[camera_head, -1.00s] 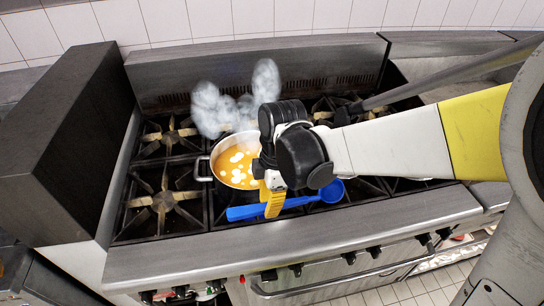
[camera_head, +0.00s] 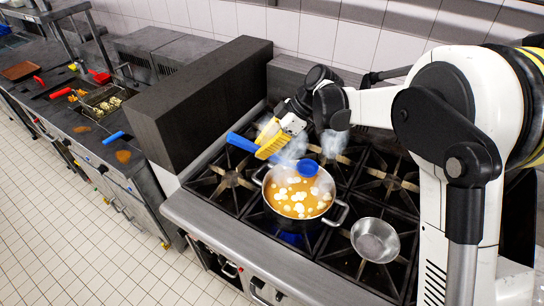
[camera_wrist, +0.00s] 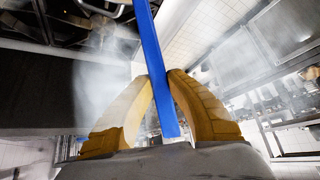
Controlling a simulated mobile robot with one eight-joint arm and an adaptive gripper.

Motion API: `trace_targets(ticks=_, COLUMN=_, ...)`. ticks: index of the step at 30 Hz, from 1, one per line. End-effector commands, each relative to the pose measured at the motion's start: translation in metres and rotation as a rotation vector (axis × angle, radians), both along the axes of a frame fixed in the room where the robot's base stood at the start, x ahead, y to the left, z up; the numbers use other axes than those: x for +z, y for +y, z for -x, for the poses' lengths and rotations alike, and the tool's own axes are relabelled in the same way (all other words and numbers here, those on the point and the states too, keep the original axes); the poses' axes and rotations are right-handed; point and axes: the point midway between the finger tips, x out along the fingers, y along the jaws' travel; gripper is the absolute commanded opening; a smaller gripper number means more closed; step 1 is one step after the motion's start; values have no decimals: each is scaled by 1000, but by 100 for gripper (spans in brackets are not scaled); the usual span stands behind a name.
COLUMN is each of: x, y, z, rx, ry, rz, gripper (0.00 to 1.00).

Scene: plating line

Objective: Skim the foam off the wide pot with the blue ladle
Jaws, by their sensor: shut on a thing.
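The wide pot (camera_head: 278,216) stands on the stove and holds orange liquid with several white foam patches (camera_head: 300,196) on its surface. My gripper (camera_head: 272,143), with yellow fingers, is above the pot's back-left side and is shut on the handle of the blue ladle (camera_head: 240,142). The ladle's bowl (camera_head: 307,168) is over the back part of the pot, at or just above the liquid; I cannot tell which. In the wrist view the blue handle (camera_wrist: 158,65) runs between both yellow fingers. Steam partly veils the ladle and gripper.
A metal bowl (camera_head: 375,239) stands on the burner right of the pot. A dark block-like unit (camera_head: 200,100) rises left of the stove. A counter (camera_head: 90,125) farther left carries a fry basket (camera_head: 103,101) and red and blue utensils.

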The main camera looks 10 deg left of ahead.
Motion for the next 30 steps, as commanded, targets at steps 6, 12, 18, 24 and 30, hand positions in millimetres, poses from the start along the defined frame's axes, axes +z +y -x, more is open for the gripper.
trace_targets(ticks=6, x=-2, y=3, z=-2, rx=1, ry=2, rz=-10, gripper=0)
trace_targets(ticks=12, x=-15, y=2, z=-2, rx=1, ry=2, rz=-9, gripper=0)
trace_targets(ticks=18, x=-35, y=2, z=-2, rx=1, ry=2, rz=-9, gripper=0)
trace_targets(ticks=24, x=-55, y=2, z=-2, rx=1, ry=2, rz=-8, gripper=0)
trace_targets(ticks=30, x=-76, y=2, z=-2, rx=1, ry=2, rz=-8, gripper=0)
